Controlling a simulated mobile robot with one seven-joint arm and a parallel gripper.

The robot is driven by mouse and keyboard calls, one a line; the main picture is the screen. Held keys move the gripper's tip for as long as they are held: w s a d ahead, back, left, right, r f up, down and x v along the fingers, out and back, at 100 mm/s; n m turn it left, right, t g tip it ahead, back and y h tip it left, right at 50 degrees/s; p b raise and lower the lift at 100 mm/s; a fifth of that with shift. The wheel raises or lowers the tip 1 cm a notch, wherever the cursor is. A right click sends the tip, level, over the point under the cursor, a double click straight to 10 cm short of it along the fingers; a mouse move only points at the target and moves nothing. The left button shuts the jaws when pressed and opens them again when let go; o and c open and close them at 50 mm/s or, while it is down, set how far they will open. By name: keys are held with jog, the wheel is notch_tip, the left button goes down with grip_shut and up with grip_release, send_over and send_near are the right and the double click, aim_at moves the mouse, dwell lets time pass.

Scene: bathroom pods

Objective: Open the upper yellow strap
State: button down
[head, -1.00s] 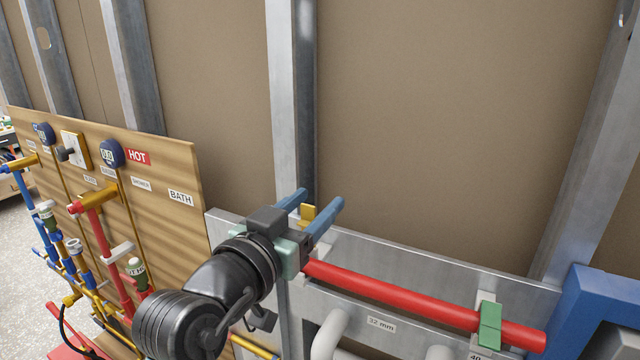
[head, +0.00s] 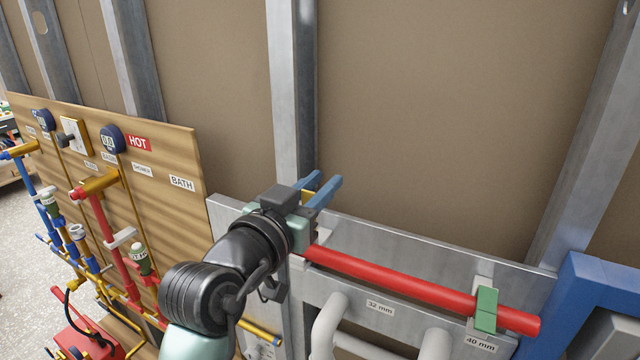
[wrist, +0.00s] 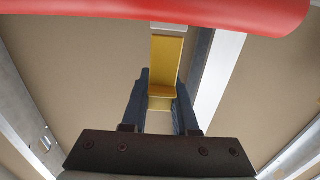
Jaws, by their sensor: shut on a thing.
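The yellow strap (wrist: 167,62) runs down from a pale piece beside the red pipe (wrist: 170,8) in the wrist view and has a small ledge near its lower end. My gripper (wrist: 160,103) has its two blue fingers on either side of that lower end and is shut on it. In the head view, my gripper (head: 322,182) is at the left end of the red pipe (head: 400,283), at the metal rail's top edge. Only a sliver of the yellow strap (head: 307,196) shows there; my wrist and fingers hide the rest.
A closed green strap (head: 486,309) crosses the red pipe at its right end. A metal rail (head: 420,247) and an upright stud (head: 291,90) stand close to my gripper. A wooden board (head: 165,150) with pipes is on the left, a blue frame (head: 590,275) on the right.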

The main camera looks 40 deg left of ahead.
jog(key=shift+f+b, duration=0.15)
jog(key=shift+b, duration=0.25)
jog(key=t+b, duration=0.1)
jog(key=b, duration=0.1)
jog(key=shift+s+d+f+b, duration=0.1)
jog(key=shift+s+f+b, duration=0.05)
jog(key=shift+b, duration=0.2)
jog(key=b, duration=0.3)
jog(key=shift+s+r+t, duration=0.25)
jog(key=shift+t, duration=0.15)
jog(key=shift+s+r, duration=0.1)
jog(key=shift+r, duration=0.15)
jog(key=c, duration=0.7)
grip_release()
jog(key=shift+s+d+f+b, duration=0.15)
jog(key=shift+s+f+b, duration=0.05)
jog(key=shift+s+b, duration=0.3)
jog(key=b+v, duration=0.4)
jog(key=v, duration=0.8)
jog(key=shift+w, duration=0.1)
